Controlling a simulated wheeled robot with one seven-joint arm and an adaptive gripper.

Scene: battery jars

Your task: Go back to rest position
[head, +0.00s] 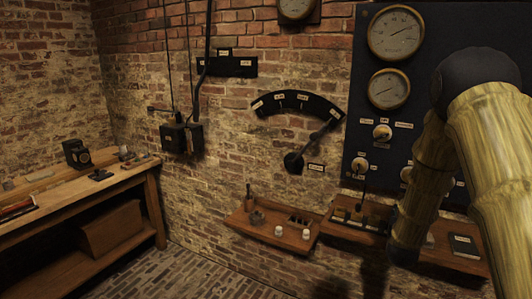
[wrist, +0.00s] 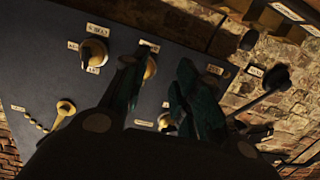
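In the wrist view, the two dark green fingers of my gripper (wrist: 163,72) stand apart with a gap between them. I see nothing held in the gap; a brass knob on the dark panel (wrist: 45,85) shows behind it. In the head view, my arm hangs down at the right, in front of the panel (head: 365,110) with gauges and knobs. I cannot clearly make out my gripper there.
A wall shelf (head: 265,237) with small white jars and a bottle is left of my arm. A second shelf (head: 455,258) runs behind it. A lever switch (head: 293,162) juts from the brick wall. A workbench (head: 80,190) stands left; floor between is clear.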

